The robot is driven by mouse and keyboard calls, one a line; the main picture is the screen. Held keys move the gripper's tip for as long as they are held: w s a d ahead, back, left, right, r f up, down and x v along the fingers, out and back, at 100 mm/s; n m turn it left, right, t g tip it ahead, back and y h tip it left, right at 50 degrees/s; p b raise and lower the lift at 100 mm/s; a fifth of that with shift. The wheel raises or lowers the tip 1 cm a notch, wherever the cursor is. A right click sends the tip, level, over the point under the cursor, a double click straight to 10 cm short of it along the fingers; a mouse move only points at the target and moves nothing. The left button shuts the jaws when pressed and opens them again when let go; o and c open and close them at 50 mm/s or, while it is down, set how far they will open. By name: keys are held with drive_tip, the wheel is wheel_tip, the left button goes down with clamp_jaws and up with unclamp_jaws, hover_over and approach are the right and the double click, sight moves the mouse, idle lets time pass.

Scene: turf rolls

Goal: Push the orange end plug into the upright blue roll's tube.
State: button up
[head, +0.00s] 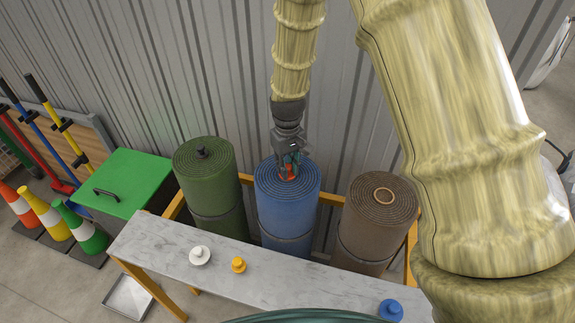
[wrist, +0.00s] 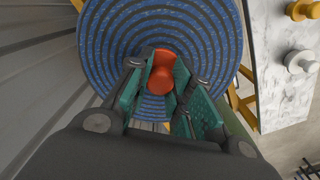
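The blue roll (head: 287,215) stands upright between a green roll and a brown roll, and its spiral top (wrist: 108,38) fills the upper part of the wrist view. The orange end plug (wrist: 162,72) is over the middle of that top, and it also shows in the head view (head: 287,175). My gripper (wrist: 158,80) points down at the roll, its teal finger pads on either side of the plug's knob, shut on it. The plug and fingers hide the tube's mouth, so I cannot tell how far the plug is inside.
The green roll (head: 212,190) has a dark plug on top; the brown roll (head: 375,225) shows an open tube. White (head: 200,256), yellow (head: 238,265) and blue (head: 390,310) plugs stand on the marble-topped bench (head: 290,280) in front. A corrugated wall (head: 200,70) is behind.

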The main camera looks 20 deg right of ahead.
sight(288, 166)
drive_tip(key=o, duration=0.4)
drive_tip(key=shift+c, duration=0.2)
wheel_tip(288, 166, up, 12)
idle(0.5)
